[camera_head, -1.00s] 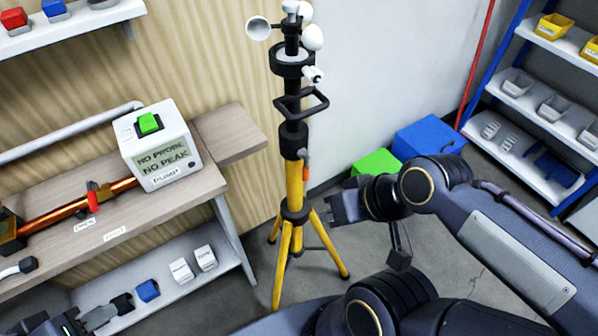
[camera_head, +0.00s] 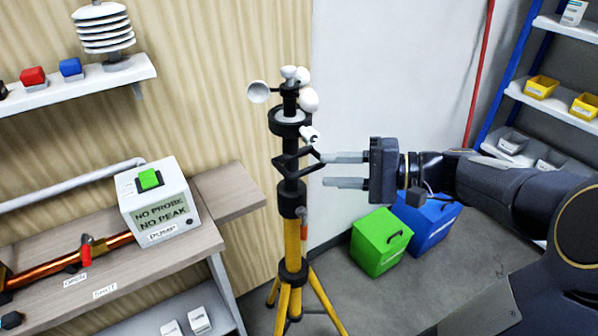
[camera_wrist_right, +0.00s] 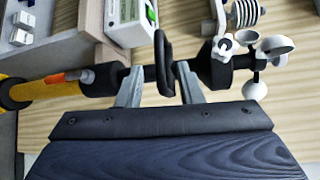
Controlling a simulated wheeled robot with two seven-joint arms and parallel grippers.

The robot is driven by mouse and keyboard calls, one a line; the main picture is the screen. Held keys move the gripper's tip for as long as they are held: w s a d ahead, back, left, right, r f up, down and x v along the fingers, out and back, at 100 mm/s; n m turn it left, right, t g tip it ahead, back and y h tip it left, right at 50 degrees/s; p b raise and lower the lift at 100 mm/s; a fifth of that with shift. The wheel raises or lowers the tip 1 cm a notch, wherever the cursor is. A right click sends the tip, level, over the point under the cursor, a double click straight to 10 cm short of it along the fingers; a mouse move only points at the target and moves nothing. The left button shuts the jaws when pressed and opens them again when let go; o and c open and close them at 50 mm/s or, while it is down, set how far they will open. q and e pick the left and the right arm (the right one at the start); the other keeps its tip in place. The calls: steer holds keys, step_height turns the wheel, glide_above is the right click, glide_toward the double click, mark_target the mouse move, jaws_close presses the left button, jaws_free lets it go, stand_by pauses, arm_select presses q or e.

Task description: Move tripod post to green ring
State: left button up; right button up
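The tripod post (camera_head: 292,230) stands upright, with yellow legs, a black upper section and white cups on top. A black loop handle (camera_head: 288,163) sticks out from its upper part. My right gripper (camera_head: 323,170) is open, level with the handle, its fingers pointing left at the post. In the right wrist view the handle (camera_wrist_right: 161,62) lies between the two fingertips (camera_wrist_right: 158,72), with a gap visible on each side. The post (camera_wrist_right: 100,82) runs across behind the fingers. My left gripper is not in view. No green ring shows in these frames.
A workbench (camera_head: 228,192) with a white box (camera_head: 160,203) and copper pipe stands left of the post. A green box (camera_head: 381,243) and a blue box (camera_head: 428,222) sit on the floor by the wall. Shelves (camera_head: 545,105) stand at the right. Floor is clear between.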

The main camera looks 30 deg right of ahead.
mark_target(298, 172)
steer(key=p+x, duration=0.1)
steer(key=x, duration=0.6)
steer(key=shift+a, duration=0.15)
steer(key=shift+c, duration=0.4)
steer(key=shift+f, duration=0.1)
jaws_close()
